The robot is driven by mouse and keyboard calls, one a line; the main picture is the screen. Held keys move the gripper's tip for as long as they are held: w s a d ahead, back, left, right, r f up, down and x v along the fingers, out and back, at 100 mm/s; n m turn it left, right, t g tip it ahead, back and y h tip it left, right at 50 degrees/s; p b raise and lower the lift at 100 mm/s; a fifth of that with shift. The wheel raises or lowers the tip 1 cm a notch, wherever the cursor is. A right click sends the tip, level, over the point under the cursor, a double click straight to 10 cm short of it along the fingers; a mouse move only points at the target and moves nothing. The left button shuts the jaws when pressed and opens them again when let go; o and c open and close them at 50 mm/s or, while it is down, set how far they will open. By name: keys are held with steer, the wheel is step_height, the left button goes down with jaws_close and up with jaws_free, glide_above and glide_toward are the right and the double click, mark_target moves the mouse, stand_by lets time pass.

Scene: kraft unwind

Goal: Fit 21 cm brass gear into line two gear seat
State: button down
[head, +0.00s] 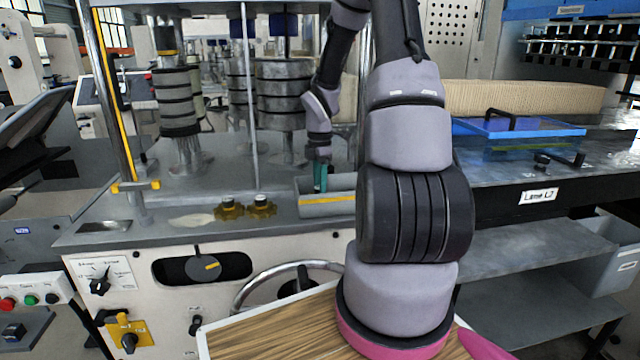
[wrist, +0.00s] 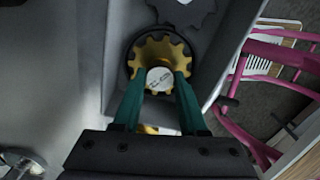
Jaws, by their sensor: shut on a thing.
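A brass gear (wrist: 152,48) with a pale, marked hub lies in a grey tray in the wrist view. The hub's writing is too small to read, so I cannot tell the gear's size. My gripper (wrist: 160,77) has its teal fingers shut on this gear's hub. In the head view my gripper (head: 320,180) points down into the grey tray (head: 328,208), whose front wall hides the held gear. I cannot identify the line two seat.
A dark toothed gear (wrist: 187,12) lies further along in the tray, beside the held one. Upright posts and roller stacks (head: 282,92) stand behind. A blue-lidded case (head: 520,130) is on the right bench. The machine top left of the tray is mostly clear.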

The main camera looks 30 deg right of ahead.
steer(key=shift+c, duration=1.8)
jaws_free()
step_height(320, 180, up, 11)
steer(key=shift+f, duration=0.1)
